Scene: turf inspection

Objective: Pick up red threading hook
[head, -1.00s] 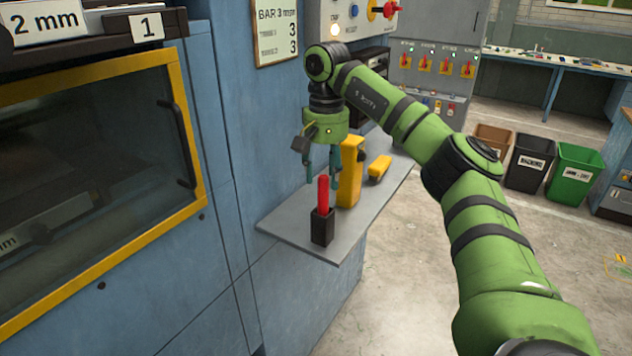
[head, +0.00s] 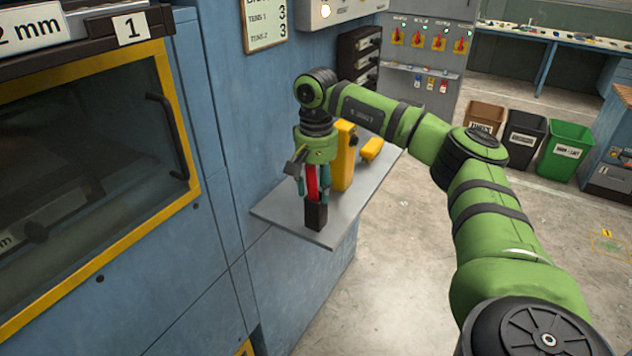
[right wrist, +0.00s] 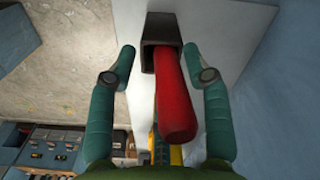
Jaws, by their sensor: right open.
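The red threading hook (head: 312,183) stands upright in a small black holder (head: 316,215) on the grey shelf. Only its red handle shows; its lower part is hidden in the holder. My right gripper (head: 313,193) points down over it, with one finger on each side of the handle. In the right wrist view the red handle (right wrist: 176,98) lies between the two open teal fingers (right wrist: 165,65), with gaps on both sides. The black holder (right wrist: 162,28) shows beyond the fingertips. My left gripper is not in view.
The grey shelf (head: 280,212) juts from the blue machine. A yellow upright tool (head: 344,165) stands close behind the gripper, and a smaller yellow piece (head: 371,148) lies farther back. The shelf's front left corner is clear. Bins (head: 523,140) stand far off on the floor.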

